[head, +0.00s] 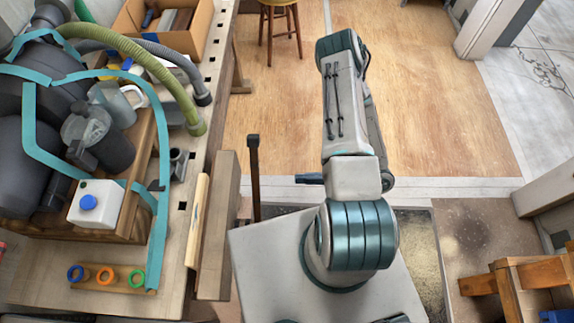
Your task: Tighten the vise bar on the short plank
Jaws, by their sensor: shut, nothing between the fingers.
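The short plank (197,222) is a pale strip of wood with a small dark mark. It stands on edge between the workbench's right side and the thick brown wooden vise jaw (218,232). The vise bar (254,178) is a dark, roughly upright rod with a block-like top end, just right of the jaw. Its lower part is hidden. My gripper (306,179) shows only as a small dark tip left of my arm, the rest hidden behind the arm. It is shut and empty, pointing left toward the bar, with a gap between them.
A stool (279,12) stands at the back. The wooden floor (440,120) behind is clear; a wooden stand (515,285) is at right.

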